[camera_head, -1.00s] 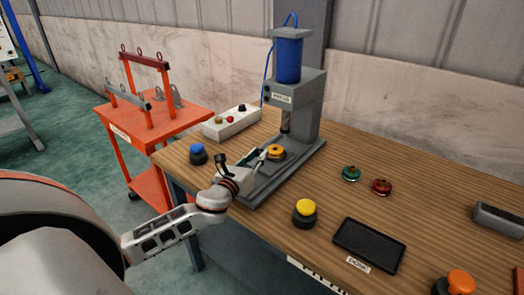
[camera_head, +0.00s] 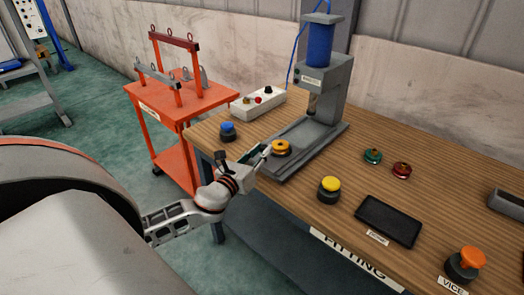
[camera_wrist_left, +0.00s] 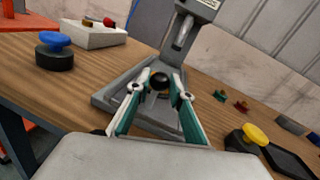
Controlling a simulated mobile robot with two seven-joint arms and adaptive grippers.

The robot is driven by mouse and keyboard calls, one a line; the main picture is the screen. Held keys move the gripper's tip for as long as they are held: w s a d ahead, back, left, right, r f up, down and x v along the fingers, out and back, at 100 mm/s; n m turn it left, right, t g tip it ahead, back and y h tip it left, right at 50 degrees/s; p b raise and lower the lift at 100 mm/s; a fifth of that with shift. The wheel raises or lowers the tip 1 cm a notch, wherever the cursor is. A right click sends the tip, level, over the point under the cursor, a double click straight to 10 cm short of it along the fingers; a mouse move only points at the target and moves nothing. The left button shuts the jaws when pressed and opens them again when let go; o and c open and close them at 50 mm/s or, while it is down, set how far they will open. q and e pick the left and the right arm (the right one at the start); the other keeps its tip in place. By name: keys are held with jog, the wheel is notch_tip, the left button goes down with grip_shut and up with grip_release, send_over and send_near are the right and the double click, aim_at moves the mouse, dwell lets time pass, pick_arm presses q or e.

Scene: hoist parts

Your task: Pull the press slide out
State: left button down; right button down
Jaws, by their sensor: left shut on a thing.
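The grey press (camera_head: 334,92) with a blue cylinder on top stands at the back of the wooden bench. Its slide runs along the grey base (camera_head: 306,140) towards me. An orange-yellow round part (camera_head: 281,148) sits at the slide's near end, away from under the ram. My left gripper (camera_head: 266,152) is at that near end, its fingers shut on a black round knob, seen in the left wrist view (camera_wrist_left: 160,81). My right gripper is not in view.
A blue button (camera_head: 227,131) stands left of the press, a yellow button (camera_head: 329,189) to its right. A white control box (camera_head: 258,104) is behind. Green (camera_head: 373,156) and red (camera_head: 402,170) parts and a black tray (camera_head: 388,220) lie right. An orange trolley (camera_head: 176,115) stands left.

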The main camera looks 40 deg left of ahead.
pick_arm(q)
jog(key=c, duration=1.8)
grip_release()
jog(key=shift+s, duration=0.2)
jog(key=s, duration=0.3)
jog(key=s+d, duration=0.1)
jog(key=s, duration=0.7)
jog(key=shift+s+d, duration=0.2)
